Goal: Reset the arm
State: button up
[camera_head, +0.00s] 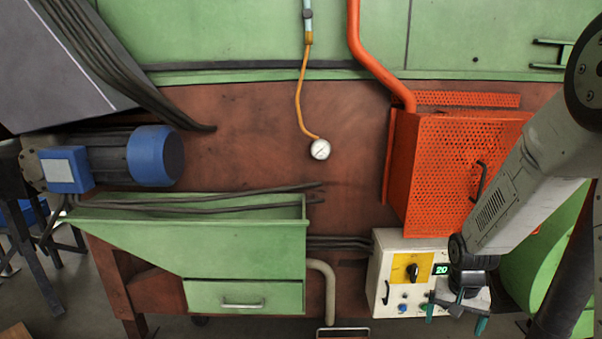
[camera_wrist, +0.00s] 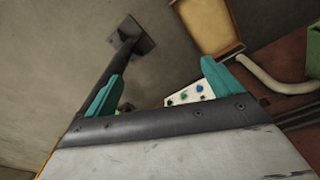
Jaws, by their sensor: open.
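My gripper (camera_head: 456,311) hangs at the lower right of the head view, at the end of my grey arm that comes in from the right edge. Its two teal fingers are apart, with nothing visible between them. In the head view it overlaps the right front of a white control box (camera_head: 380,262) with a yellow panel, a black knob and a green display reading 20. In the wrist view the gripper (camera_wrist: 160,92) is open and empty, and part of the control box (camera_wrist: 190,93) with coloured buttons shows beyond the fingers.
An orange perforated cage (camera_head: 455,165) stands above the control box, close to my arm. A green trough (camera_head: 200,245) with a drawer is at left, below a blue motor (camera_head: 150,157). A gauge (camera_head: 320,149) hangs at the centre. A dark post (camera_wrist: 115,65) stands on the floor.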

jog(key=s+a+r+n, duration=0.2)
jog(key=s+a+r, duration=0.3)
jog(key=s+r, duration=0.7)
jog(key=s+a+r+n+t, duration=0.1)
jog(key=s+a+r+n, duration=0.2)
jog(key=s+r, duration=1)
jog(key=shift+s+a+r+y, duration=0.25)
jog(key=shift+s+a, duration=0.25)
jog(key=shift+a, duration=0.45)
